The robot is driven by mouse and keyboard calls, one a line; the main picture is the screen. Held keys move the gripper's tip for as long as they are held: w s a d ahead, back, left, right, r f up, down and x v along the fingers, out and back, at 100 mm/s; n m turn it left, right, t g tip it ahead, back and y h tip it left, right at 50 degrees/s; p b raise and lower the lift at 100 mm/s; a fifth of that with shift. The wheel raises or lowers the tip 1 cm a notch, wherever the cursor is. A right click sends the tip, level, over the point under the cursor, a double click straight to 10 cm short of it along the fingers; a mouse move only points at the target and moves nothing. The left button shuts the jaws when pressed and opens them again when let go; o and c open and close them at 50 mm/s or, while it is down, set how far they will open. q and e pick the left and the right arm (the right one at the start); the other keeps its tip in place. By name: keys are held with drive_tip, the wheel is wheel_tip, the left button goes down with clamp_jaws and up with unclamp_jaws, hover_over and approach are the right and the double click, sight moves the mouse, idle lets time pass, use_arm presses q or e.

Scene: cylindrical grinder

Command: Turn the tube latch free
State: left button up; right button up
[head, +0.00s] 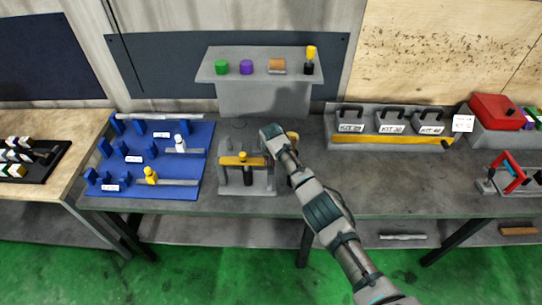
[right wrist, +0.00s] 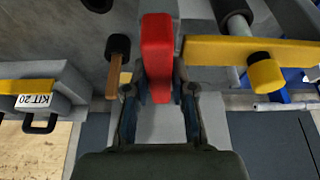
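A grey fixture (head: 232,183) stands on the bench, with a yellow latch bar (head: 236,161) across its top and a dark tube (head: 248,177) beneath. In the right wrist view the yellow bar (right wrist: 215,50) carries a yellow knob (right wrist: 266,73) and ends at a red handle (right wrist: 157,55). My right gripper (right wrist: 158,82) has a finger on each side of the red handle, apparently touching it. In the head view my right wrist covers the fixture's right end and hides the fingers and red handle. My left gripper is not in view.
A blue board (head: 193,132) with figures and pegs lies left of the fixture. A grey shelf (head: 240,60) with small items stands behind. A rack of kit boxes (head: 390,122) is at right. A black-headed wooden piece (right wrist: 116,48) is close to my fingers.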

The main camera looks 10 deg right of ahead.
drive_tip(key=o, duration=0.3)
drive_tip(key=shift+s+f, duration=0.1)
drive_tip(key=shift+f, duration=0.15)
drive_tip(key=shift+o, duration=0.2)
drive_tip(key=shift+a+r, duration=0.1)
drive_tip(key=shift+r, duration=0.1)
drive_tip(key=shift+r, duration=0.25)
drive_tip(key=v, duration=1.1)
